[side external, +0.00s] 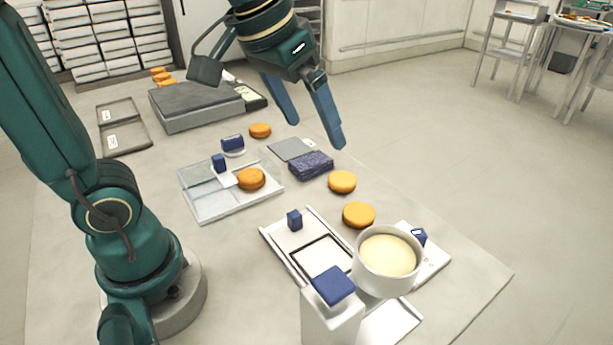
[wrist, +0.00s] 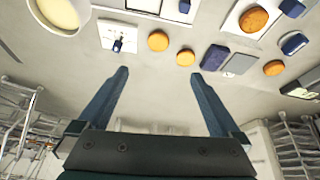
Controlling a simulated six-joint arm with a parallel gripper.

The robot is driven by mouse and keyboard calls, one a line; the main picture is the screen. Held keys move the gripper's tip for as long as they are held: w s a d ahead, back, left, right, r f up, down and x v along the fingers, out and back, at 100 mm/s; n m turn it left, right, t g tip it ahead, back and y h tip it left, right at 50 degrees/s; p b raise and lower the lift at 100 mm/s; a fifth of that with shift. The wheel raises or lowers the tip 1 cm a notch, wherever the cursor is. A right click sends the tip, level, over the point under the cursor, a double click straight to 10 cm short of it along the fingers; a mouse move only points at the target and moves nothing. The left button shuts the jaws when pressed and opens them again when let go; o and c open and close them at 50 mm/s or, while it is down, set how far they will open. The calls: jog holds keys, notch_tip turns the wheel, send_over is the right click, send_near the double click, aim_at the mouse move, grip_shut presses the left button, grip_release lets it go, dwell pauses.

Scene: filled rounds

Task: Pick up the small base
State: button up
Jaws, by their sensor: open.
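Several orange-brown rounds lie about the table, and none is labelled as the small base. One (side external: 260,130) is at the back and looks smallest, though it is farther off; it also shows in the wrist view (wrist: 273,68). Two lie on the bare table, one nearer the middle (side external: 342,181) (wrist: 185,57) and one nearer the bowl (side external: 359,215) (wrist: 158,40). Another (side external: 251,179) (wrist: 253,19) rests on the clear tray. My gripper (side external: 316,132) (wrist: 158,73) is open and empty, in the air above the table, apart from every round.
A bowl of cream filling (side external: 387,256) stands front right, beside a white plate with a blue knob (side external: 418,237). A dark blue pad (side external: 311,165), a frame with a blue handle (side external: 294,219), the clear tray (side external: 205,213) and a grey slab (side external: 195,100) surround the rounds. The right table edge is clear.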

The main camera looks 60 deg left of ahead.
jog(key=w+f+g, duration=0.2)
jog(key=w+f, duration=0.1)
jog(key=w, duration=0.4)
jog(key=g, duration=0.3)
send_over(361, 207)
jog(key=shift+n, duration=0.3)
notch_tip(361, 207, down, 13)
jog(key=shift+w+r, duration=0.1)
jog(key=shift+f, duration=2.65)
jog(key=c, duration=0.8)
